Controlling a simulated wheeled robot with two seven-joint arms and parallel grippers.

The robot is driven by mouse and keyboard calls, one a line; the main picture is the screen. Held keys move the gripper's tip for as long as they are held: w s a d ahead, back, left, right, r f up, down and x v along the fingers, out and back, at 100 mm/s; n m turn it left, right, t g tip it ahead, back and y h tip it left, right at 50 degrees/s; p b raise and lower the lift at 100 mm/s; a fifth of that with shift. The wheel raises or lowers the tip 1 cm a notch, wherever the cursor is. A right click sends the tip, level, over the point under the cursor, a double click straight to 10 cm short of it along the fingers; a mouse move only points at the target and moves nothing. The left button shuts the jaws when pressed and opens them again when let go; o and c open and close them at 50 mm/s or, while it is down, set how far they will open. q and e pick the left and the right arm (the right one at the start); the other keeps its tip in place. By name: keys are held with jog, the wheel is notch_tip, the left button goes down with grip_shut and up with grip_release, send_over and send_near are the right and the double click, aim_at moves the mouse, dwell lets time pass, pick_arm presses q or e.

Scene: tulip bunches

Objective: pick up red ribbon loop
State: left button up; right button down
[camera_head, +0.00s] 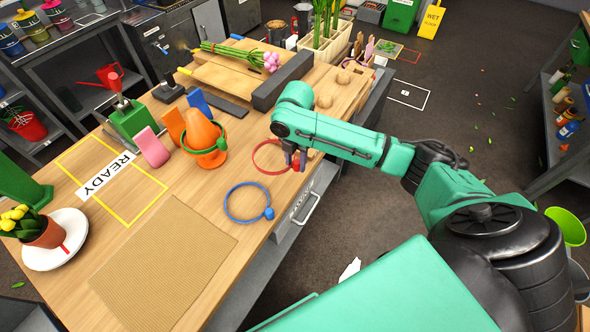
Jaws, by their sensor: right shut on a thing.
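The red ribbon loop (254,160) is a thin ring near the right edge of the wooden bench, mostly to the left of my right gripper. My right gripper (295,166) comes in from the right, points down and is shut on the loop's right side. Its fingers hide that part of the loop. I cannot tell whether the loop touches the bench or is slightly raised. My left gripper is not in view.
A blue loop (226,207) lies nearer on the bench. An orange cone (201,129) with a green loop stands to the left. A woven mat (165,265), yellow-taped READY area (108,176), dark block (283,80) and pink tulip bunch (240,56) are around.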

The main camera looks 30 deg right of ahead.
notch_tip(320, 180, up, 15)
dwell(0.3)
notch_tip(320, 180, up, 4)
jog(key=p, duration=0.5)
jog(key=shift+r+p, duration=0.15)
jog(key=shift+p, duration=0.2)
dwell(0.8)
